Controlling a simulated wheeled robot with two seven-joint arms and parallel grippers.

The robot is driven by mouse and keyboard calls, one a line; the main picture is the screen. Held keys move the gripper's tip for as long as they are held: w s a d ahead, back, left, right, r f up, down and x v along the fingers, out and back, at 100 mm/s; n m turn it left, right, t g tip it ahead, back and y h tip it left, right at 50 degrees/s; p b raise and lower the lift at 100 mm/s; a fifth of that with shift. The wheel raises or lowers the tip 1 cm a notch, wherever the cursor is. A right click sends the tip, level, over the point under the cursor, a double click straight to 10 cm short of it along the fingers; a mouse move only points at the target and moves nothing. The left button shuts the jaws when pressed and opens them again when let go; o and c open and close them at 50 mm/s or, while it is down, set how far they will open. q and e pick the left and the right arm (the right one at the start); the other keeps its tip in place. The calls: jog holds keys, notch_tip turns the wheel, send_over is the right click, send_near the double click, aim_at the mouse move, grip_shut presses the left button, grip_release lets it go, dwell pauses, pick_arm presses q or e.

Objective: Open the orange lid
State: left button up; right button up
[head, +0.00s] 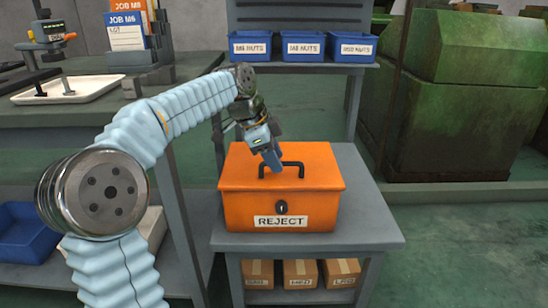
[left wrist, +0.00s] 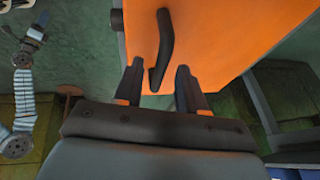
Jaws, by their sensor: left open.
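An orange box labelled REJECT (head: 280,205) stands on a grey table, its orange lid (head: 318,176) shut. A black handle (head: 293,165) is on top of the lid, and a black lock is on the front. My left gripper (head: 272,160) is over the lid at the left end of the handle. In the left wrist view the left gripper (left wrist: 157,82) is open, with the near end of the black handle (left wrist: 163,50) between or just beyond its fingertips, above the orange lid (left wrist: 210,40). I cannot tell whether the fingers touch the handle. My right gripper is not in view.
The grey table (head: 365,205) has bare top to the right of the box. Several blue nut bins (head: 303,47) sit on a shelf behind. Cardboard boxes (head: 300,274) are on the lower shelf. A large green machine (head: 460,90) stands at the back right.

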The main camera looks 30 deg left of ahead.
pick_arm(q)
jog(key=shift+c, duration=0.3)
grip_shut()
